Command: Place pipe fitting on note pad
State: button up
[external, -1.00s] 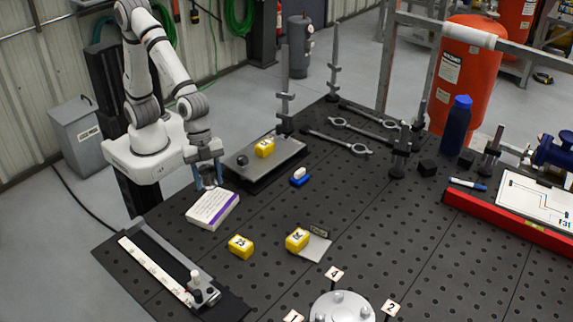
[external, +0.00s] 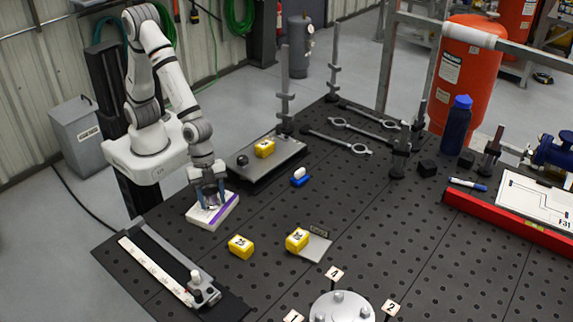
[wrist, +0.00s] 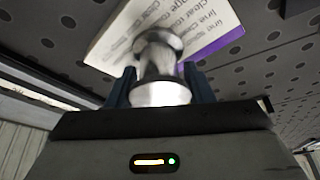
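The note pad (external: 226,211), white with printed text and a purple band, lies on the black perforated table; it also shows behind the fitting in the wrist view (wrist: 215,22). My gripper (external: 210,199) is over the pad, pointing down, its blue fingers in front of part of it. In the wrist view my gripper (wrist: 160,82) has a finger on each side of a shiny metal pipe fitting (wrist: 160,62) and is shut on it. The fitting's far flanged end is against the pad's face in the picture; I cannot tell whether it touches.
Yellow labelled blocks (external: 241,246) (external: 297,240) stand right of the pad. A grey plate (external: 280,165) with a yellow block and black knob lies behind. A rail fixture (external: 160,270) is at front left. A blue and white eraser-like item (external: 299,177) sits further right.

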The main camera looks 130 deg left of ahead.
jog(key=o, duration=0.4)
jog(key=shift+r, duration=0.1)
jog(key=shift+r+p, duration=0.2)
jog(key=shift+p, duration=0.1)
jog(key=v, duration=1.2)
jog(key=s+a+n, duration=0.1)
jog(key=s+a, duration=0.1)
jog(key=s, duration=0.4)
jog(key=s+a+r+n+y, duration=0.1)
jog(key=s+a+n, duration=0.1)
jog(key=s, duration=0.5)
jog(key=s+a+r+n+g+y, duration=0.1)
jog(key=s+a+n, duration=0.1)
jog(key=s, duration=0.4)
jog(key=shift+s+a+b, duration=0.3)
jog(key=shift+s+a, duration=0.1)
jog(key=shift+a, duration=0.25)
